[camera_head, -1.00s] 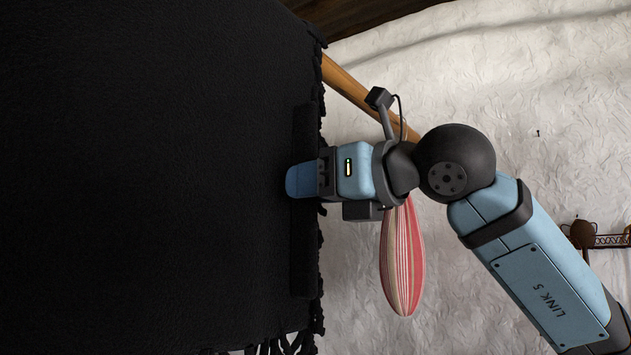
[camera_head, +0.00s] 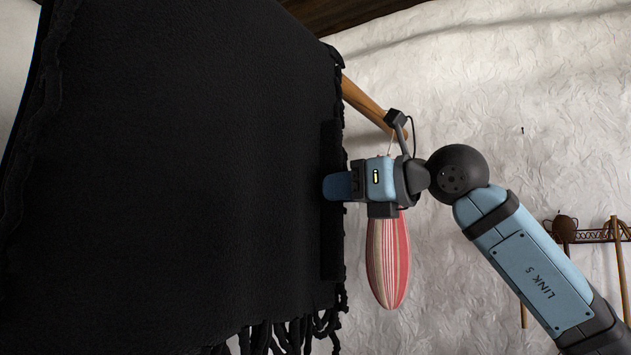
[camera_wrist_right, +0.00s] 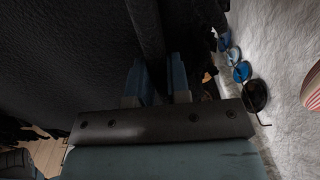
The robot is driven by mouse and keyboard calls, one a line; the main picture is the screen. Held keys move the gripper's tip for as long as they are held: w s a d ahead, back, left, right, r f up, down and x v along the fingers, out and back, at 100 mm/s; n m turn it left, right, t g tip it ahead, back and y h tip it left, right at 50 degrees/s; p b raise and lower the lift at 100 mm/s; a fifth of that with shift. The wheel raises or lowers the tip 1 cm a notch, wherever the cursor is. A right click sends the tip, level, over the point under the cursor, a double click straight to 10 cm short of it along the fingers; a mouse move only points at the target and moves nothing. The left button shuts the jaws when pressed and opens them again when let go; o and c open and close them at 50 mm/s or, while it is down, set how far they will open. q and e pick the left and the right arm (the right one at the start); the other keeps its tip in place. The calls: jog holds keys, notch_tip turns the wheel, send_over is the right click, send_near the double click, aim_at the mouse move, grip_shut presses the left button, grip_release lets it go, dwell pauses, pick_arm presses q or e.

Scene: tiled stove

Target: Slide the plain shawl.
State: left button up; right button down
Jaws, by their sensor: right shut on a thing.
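The plain black shawl (camera_head: 190,170) hangs as a broad dark sheet with fringe along its edges, filling the left and middle of the head view. My right gripper (camera_head: 332,188) is shut on the shawl's right edge. In the right wrist view the two blue fingers (camera_wrist_right: 160,82) close around a dark rolled strip of the shawl, and the dark cloth (camera_wrist_right: 65,55) spreads to the left. My left gripper is not in view.
A wooden pole (camera_head: 364,100) sticks out behind the shawl's right edge. A red-and-white striped cloth thing (camera_head: 388,262) hangs below my right wrist. A rough white wall (camera_head: 480,100) stands behind. A shelf with a pot (camera_head: 564,228) is at far right.

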jog(key=w+d+p, duration=0.1)
jog(key=w+d, duration=0.5)
jog(key=w, duration=0.2)
jog(key=shift+p, duration=0.35)
jog(key=shift+w, duration=0.1)
jog(key=c, duration=1.1)
grip_release()
jog(key=b+v, duration=0.3)
jog(key=v, duration=1)
jog(key=shift+s+d+b, duration=0.3)
jog(key=shift+b, duration=0.1)
